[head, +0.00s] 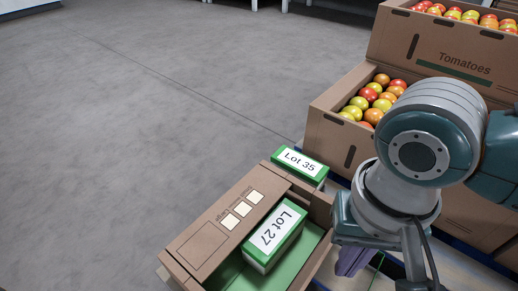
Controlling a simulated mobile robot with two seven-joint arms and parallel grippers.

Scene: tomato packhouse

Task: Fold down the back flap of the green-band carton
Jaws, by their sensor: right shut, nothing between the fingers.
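An open brown carton (205,232) stands at the bottom centre, with a printed panel carrying several pale squares along its left side. Its inside shows a green surface, and a green and white box labelled Lot 27 (272,236) sits in it. A green band shows on the front of the brown Tomatoes carton (460,48) at the upper right. I cannot tell for sure which carton is the green-band one, nor pick out a back flap. My right gripper (352,262) is shut and empty, pointing down just right of the open carton. My left gripper is out of view.
A second green and white box, Lot 35 (300,166), lies just beyond the open carton. A tomato-filled carton (337,135) stands behind it, close to my right arm. Grey floor (140,110) at the left is clear.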

